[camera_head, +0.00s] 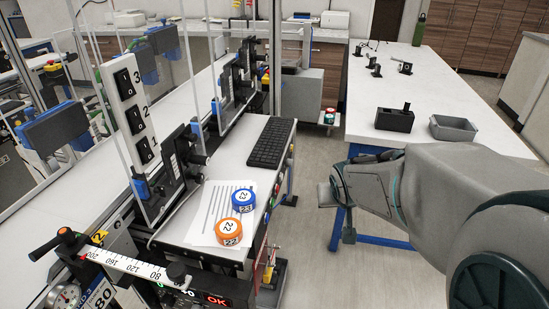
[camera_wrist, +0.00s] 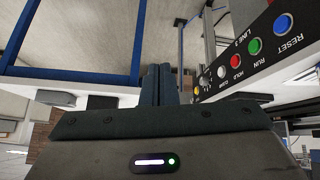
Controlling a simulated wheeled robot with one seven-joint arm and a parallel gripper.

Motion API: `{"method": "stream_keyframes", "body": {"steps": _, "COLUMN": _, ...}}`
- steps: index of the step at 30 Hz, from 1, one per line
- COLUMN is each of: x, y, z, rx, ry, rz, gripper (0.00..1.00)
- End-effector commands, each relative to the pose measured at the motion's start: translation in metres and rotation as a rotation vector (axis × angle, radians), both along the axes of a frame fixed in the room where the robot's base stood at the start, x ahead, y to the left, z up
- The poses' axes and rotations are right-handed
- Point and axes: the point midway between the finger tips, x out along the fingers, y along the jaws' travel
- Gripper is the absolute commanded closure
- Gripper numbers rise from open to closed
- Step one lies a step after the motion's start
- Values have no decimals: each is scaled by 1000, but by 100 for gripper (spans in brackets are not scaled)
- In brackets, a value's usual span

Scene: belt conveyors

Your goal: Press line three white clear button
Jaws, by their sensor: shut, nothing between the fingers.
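In the wrist view a dark button panel (camera_wrist: 262,52) marked LINE 3 runs along the right side. Its white button (camera_wrist: 221,73) sits between a red HOLD button (camera_wrist: 236,62) and a yellow one (camera_wrist: 198,90). A green RUN button (camera_wrist: 253,45) and a blue RESET button (camera_wrist: 283,23) are farther along. My gripper (camera_wrist: 158,72) is shut and empty, to the left of the white button and apart from the panel in the picture. In the head view my arm reaches in from the right, beside the bench edge, where the buttons are small and hard to read.
The bench (camera_head: 222,172) holds a keyboard (camera_head: 271,142), paper, a blue roll (camera_head: 243,201) and an orange roll (camera_head: 229,232). A white table (camera_head: 430,95) with a grey bin (camera_head: 453,128) stands behind my arm. Floor shows between bench and table.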

Motion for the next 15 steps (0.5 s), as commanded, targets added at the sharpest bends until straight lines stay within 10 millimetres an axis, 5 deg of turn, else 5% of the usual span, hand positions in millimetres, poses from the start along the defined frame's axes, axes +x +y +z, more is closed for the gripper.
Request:
{"method": "stream_keyframes", "body": {"steps": 1, "x": 23, "y": -6, "z": -26, "rx": 9, "ry": -48, "rz": 5, "gripper": 100}}
{"method": "stream_keyframes", "body": {"steps": 6, "x": 95, "y": -8, "z": -68, "rx": 108, "ry": -262, "rz": 68, "gripper": 100}}
{"method": "stream_keyframes", "body": {"steps": 15, "x": 171, "y": 1, "z": -123, "rx": 507, "ry": -631, "rz": 200, "gripper": 100}}
